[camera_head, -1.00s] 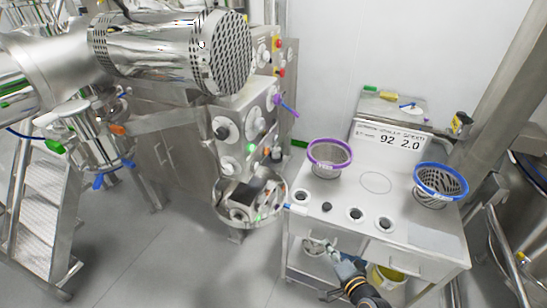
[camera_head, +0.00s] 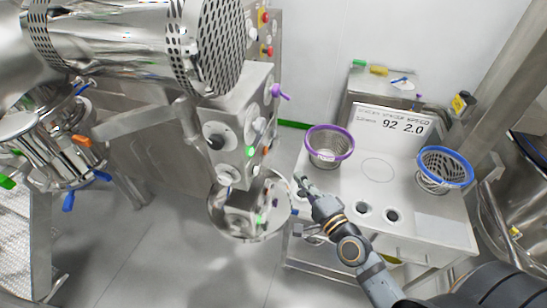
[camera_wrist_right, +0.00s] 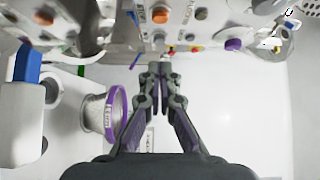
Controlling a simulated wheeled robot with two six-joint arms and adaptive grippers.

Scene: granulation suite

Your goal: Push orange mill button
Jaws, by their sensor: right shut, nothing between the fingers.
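The mill's grey control panel (camera_head: 232,135) stands left of centre in the head view, with a green button (camera_head: 250,152) and a small orange button (camera_head: 265,150) beside it. In the right wrist view the panel fills the top edge, with orange knobs or buttons (camera_wrist_right: 160,15); which one is the mill button I cannot tell. My right gripper (camera_head: 303,183) is right of the panel and apart from it, near the table's left edge. In the wrist view its fingers (camera_wrist_right: 160,68) meet at the tips, below the panel and empty. My left gripper is not in view.
A steel table (camera_head: 425,228) stands right, bearing a purple-rimmed sieve basket (camera_head: 328,150) close to my right gripper, and a blue-rimmed one (camera_head: 445,168). A perforated steel drum (camera_head: 215,45) overhangs the panel. A round steel bowl (camera_head: 222,218) is below it. Floor is clear in front.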

